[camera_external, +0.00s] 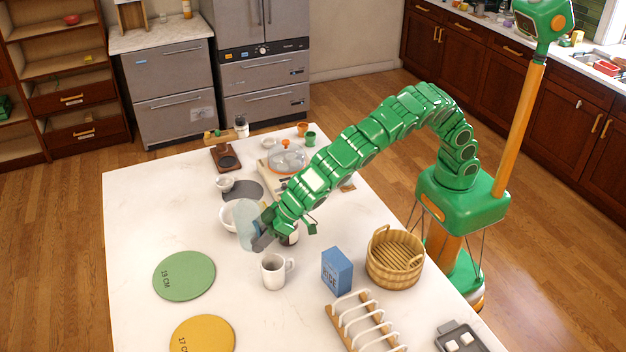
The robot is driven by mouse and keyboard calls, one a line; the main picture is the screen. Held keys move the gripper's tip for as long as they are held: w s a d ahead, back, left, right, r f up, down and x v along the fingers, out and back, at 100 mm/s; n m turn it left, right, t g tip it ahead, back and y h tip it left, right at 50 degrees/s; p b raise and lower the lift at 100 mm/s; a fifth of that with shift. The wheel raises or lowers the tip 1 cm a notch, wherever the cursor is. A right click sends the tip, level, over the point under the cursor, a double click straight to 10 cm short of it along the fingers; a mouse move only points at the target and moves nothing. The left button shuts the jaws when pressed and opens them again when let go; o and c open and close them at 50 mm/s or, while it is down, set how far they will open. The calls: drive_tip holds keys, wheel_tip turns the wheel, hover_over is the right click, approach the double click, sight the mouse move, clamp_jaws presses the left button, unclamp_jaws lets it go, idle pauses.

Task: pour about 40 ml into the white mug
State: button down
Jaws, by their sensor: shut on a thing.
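The white mug (272,273) stands upright on the white table, its handle to the right. My gripper (263,238) is above and just behind the mug, shut on a clear, bluish vessel (244,222). The vessel is held to the left of the fingers and looks tilted, but its exact angle is hard to tell. No stream of liquid shows, and I cannot tell how much is in the vessel. The inside of the mug is too small to read. The fingers hide part of the vessel.
A white bowl (228,218) is behind the vessel. A blue box (337,270), wicker basket (395,258) and rack (362,322) are to the right. Green (184,276) and yellow (203,338) discs lie left.

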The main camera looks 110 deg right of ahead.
drive_tip(key=shift+a+f+n+h+p, duration=0.1)
drive_tip(key=shift+a+n+h+p, duration=0.25)
drive_tip(key=shift+h, duration=0.15)
drive_tip(key=shift+a, duration=0.1)
